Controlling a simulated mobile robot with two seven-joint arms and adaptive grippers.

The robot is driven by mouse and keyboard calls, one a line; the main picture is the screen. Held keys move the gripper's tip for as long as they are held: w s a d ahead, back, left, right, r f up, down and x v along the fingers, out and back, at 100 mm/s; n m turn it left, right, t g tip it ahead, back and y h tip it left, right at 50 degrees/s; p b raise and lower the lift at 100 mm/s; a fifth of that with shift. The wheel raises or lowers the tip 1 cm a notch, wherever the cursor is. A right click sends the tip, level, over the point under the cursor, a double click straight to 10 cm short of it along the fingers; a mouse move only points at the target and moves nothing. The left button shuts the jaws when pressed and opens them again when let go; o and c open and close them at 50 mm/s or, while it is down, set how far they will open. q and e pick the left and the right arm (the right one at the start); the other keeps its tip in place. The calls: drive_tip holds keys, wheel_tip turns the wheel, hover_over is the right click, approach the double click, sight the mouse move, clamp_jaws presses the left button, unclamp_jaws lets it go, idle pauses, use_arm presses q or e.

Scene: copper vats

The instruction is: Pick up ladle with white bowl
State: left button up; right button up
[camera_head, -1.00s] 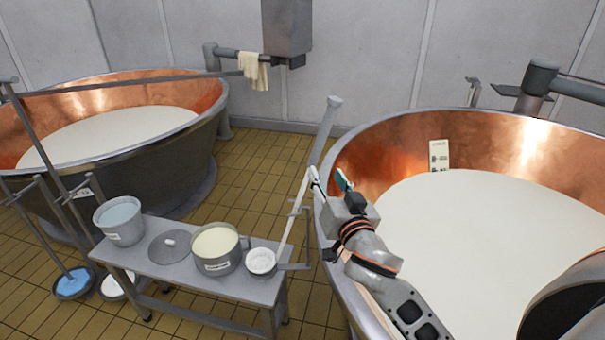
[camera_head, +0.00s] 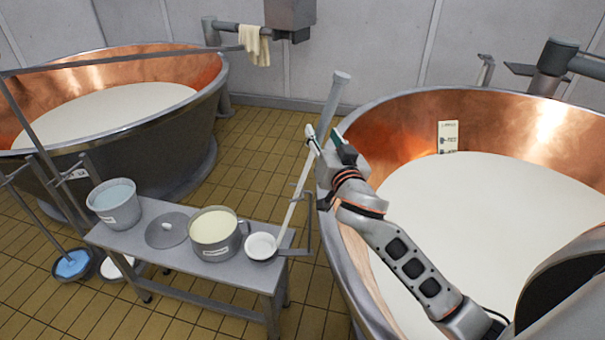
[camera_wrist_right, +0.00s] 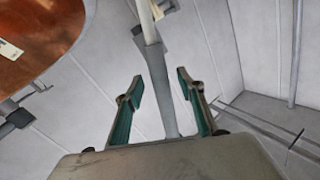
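The ladle's white bowl (camera_head: 261,247) is at the right end of the grey bench in the head view. Its long pale handle (camera_head: 294,205) rises steeply from beside the bowl toward my right gripper (camera_head: 327,142). The gripper is open beside the handle's upper part, at the left rim of the right vat. In the right wrist view the two green-padded fingers (camera_wrist_right: 161,100) stand apart. A pole shows between them in the picture; I cannot tell its depth or whether it touches a finger. My left gripper is not in view.
The bench (camera_head: 240,277) also holds a milky-filled pot (camera_head: 214,252), a lid (camera_head: 160,236) and a grey bucket (camera_head: 116,214). The right copper vat (camera_head: 400,125) borders my right arm. A grey post (camera_head: 331,100) stands behind the gripper. Another vat (camera_head: 140,160) is at left.

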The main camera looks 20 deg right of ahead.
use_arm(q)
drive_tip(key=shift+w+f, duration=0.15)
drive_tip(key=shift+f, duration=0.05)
use_arm(e)
drive_tip(key=shift+w+d, duration=0.15)
drive_tip(key=shift+w, duration=0.9)
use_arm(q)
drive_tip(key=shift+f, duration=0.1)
use_arm(e)
clamp_jaws()
drive_tip(key=shift+r, duration=0.1)
wheel_tip(320, 180, up, 14)
drive_tip(key=shift+r+p, duration=0.2)
drive_tip(key=shift+p, duration=0.95)
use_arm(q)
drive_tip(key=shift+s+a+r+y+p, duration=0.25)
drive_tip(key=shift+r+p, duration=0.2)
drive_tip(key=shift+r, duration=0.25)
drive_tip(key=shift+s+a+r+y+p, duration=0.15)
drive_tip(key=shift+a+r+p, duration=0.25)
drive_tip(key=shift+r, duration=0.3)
use_arm(e)
wheel_tip(320, 180, up, 12)
drive_tip(key=shift+r, duration=0.25)
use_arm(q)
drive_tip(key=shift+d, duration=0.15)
